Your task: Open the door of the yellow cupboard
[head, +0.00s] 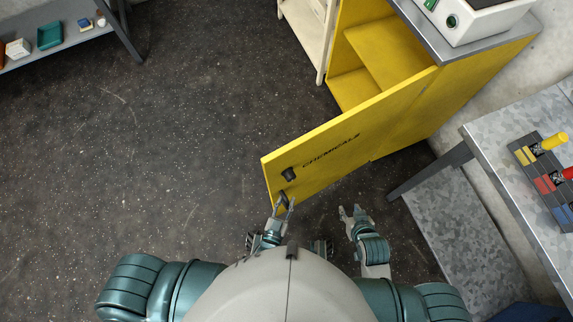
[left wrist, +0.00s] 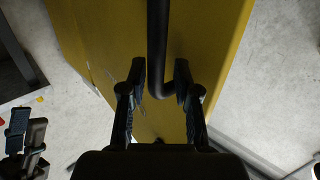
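The yellow cupboard (head: 440,110) stands at the upper right, its inside and a shelf (head: 385,55) showing. Its yellow door (head: 335,140), marked CHEMICALS, is swung well out toward me. A black handle (head: 283,199) is near the door's free edge; it also shows as a bent bar in the left wrist view (left wrist: 158,40). My left gripper (head: 284,204) is at the handle. In the left wrist view its fingers (left wrist: 159,80) stand apart on either side of the bar, with small gaps. My right gripper (head: 355,212) is open and empty, right of the door.
A grey metal table (head: 480,130) with coloured blocks and handles stands at the right. A white device (head: 480,15) sits on the cupboard top. A pale frame (head: 308,30) stands left of the cupboard. A grey shelf (head: 70,45) is at the upper left. The dark floor left of the door is clear.

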